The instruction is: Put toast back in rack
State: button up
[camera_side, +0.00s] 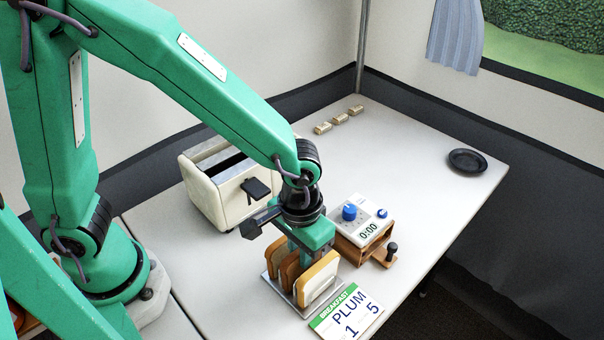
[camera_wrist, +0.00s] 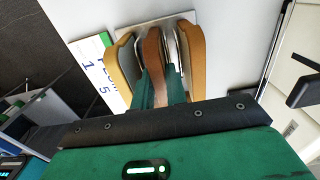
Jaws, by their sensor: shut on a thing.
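The toast rack (camera_side: 272,283) is a grey metal stand on the table, with several bread slices upright in it. A pale slice (camera_side: 318,279) is at the near right end; browner slices stand behind it. In the wrist view a dark brown slice of toast (camera_wrist: 153,50) is in the middle, between a tan slice (camera_wrist: 121,62) and an orange-brown slice (camera_wrist: 193,60). My gripper (camera_wrist: 160,84) is over the rack, its green fingers shut on the dark brown slice. The slice's lower edge is hidden, so I cannot tell whether it touches the rack's base.
A cream toaster (camera_side: 212,196) stands behind the rack. A timer box (camera_side: 362,217) with blue knobs is to its right. A PLUM card (camera_side: 346,312) lies right in front.

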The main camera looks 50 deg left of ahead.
dwell(0.3)
jog(key=o, duration=1.1)
jog(key=shift+r, duration=3.45)
jog(key=shift+s+a+r+t, duration=0.9)
jog(key=shift+a+r, duration=0.85)
jog(key=shift+a, duration=1.65)
jog(key=shift+s+a+r+t, duration=0.9)
jog(key=shift+a+r, duration=0.85)
jog(key=shift+a, duration=1.7)
jog(key=shift+s+a+r+t, duration=0.9)
jog(key=shift+a+r, duration=0.85)
jog(key=shift+a, duration=1.65)
